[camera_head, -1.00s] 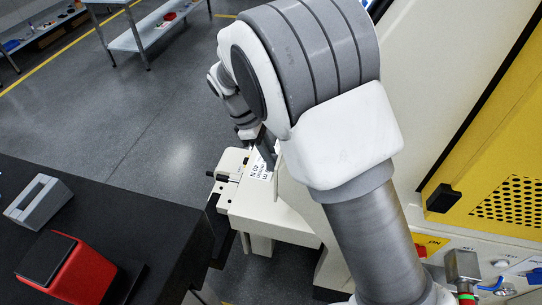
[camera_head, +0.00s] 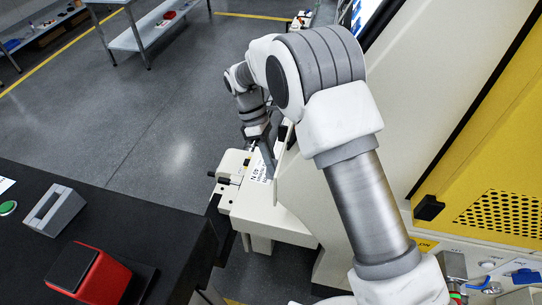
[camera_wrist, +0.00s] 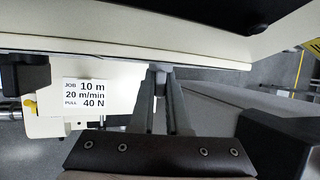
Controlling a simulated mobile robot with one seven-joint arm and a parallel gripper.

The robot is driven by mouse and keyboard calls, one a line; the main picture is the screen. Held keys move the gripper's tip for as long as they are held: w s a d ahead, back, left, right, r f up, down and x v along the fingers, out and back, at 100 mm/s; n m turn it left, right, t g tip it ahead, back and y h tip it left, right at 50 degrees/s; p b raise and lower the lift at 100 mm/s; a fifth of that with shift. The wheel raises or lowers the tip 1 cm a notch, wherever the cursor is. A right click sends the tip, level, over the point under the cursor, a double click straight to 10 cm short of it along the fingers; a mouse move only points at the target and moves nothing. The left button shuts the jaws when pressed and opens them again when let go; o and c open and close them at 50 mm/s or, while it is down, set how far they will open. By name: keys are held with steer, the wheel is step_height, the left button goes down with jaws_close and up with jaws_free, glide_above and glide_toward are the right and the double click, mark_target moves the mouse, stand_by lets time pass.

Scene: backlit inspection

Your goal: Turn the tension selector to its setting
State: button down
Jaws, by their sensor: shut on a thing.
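My gripper (camera_wrist: 158,75) reaches up to the underside edge of the cream machine panel in the wrist view. Its two fingers are shut on a small grey piece at that edge, which looks like the tension selector (camera_wrist: 158,67). The fingers hide most of it, and its pointer and scale cannot be read. A white job label (camera_wrist: 86,93) left of the fingers reads 10 m, 20 m/min, pull 40 N. In the head view my gripper (camera_head: 268,158) is at the cream machine part beside this label (camera_head: 257,171); the selector is hidden there.
The cream machine body (camera_head: 405,75) with its yellow perforated panel (camera_head: 495,175) rises at the right, close to my arm. Open floor lies behind.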

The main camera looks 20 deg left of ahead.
steer(key=shift+w+g+p, duration=0.2)
steer(key=shift+g+p, duration=0.25)
steer(key=shift+g, duration=0.65)
steer(key=c, duration=0.9)
jaws_free()
steer(key=shift+f+n, duration=0.1)
steer(key=shift+n, duration=0.2)
steer(key=p+v, duration=0.4)
steer(key=v, duration=0.8)
